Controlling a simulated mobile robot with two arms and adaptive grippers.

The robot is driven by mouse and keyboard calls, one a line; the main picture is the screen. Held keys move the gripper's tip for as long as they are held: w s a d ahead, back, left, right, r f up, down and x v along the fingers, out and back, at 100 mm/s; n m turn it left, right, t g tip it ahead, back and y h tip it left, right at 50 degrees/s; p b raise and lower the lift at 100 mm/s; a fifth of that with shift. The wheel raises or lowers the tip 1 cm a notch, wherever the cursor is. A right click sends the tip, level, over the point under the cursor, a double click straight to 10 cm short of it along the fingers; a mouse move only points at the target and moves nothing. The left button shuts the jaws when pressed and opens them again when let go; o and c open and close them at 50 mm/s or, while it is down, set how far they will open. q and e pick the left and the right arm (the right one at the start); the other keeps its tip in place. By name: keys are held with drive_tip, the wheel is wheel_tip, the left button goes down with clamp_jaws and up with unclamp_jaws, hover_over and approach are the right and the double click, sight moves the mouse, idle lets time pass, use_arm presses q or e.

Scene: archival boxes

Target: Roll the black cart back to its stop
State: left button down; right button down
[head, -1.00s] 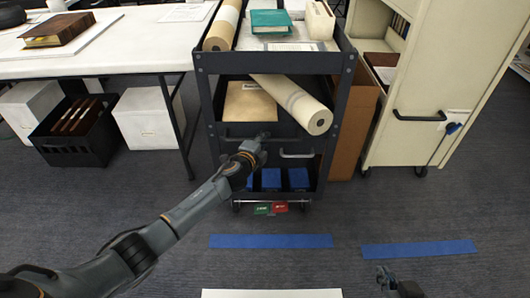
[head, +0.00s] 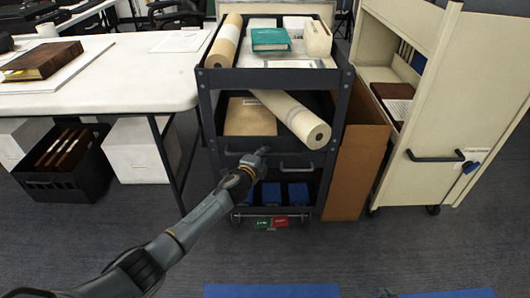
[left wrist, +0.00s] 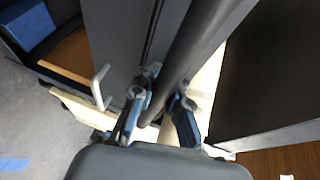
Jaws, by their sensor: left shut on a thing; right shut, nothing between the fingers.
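The black cart (head: 270,78) stands upright in the middle of the head view, between a white table and a cream cart. It carries a teal book, rolled sheets and papers on top, a tan folder and a roll on the middle shelf, and blue boxes below. My left gripper (head: 263,153) is shut at the cart's front, on its dark handle bar (left wrist: 190,50), which runs between the fingers in the left wrist view. Only a small tip of my right gripper (head: 385,293) shows at the bottom edge, shut and empty. The cart's stop cannot be made out.
A brown upright box (head: 357,160) stands right beside the cart. Right of it is the cream cart (head: 440,120) with its own handle. The white table (head: 120,85) is at left, over a black crate (head: 75,180). Blue floor tape (head: 272,291) lies in front on open carpet.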

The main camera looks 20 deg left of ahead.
use_arm(q)
drive_tip(key=shift+w+a+r, duration=0.15)
drive_tip(key=shift+a+r, duration=0.1)
drive_tip(key=shift+a, duration=0.1)
drive_tip(key=c, duration=1.3)
unclamp_jaws()
drive_tip(key=shift+r, duration=0.1)
drive_tip(key=shift+c, duration=0.2)
drive_tip(key=shift+o, duration=0.2)
drive_tip(key=shift+s, duration=0.2)
drive_tip(key=shift+d+f, duration=0.1)
drive_tip(key=shift+f, duration=0.1)
drive_tip(key=v, duration=1.2)
drive_tip(key=shift+f, duration=0.1)
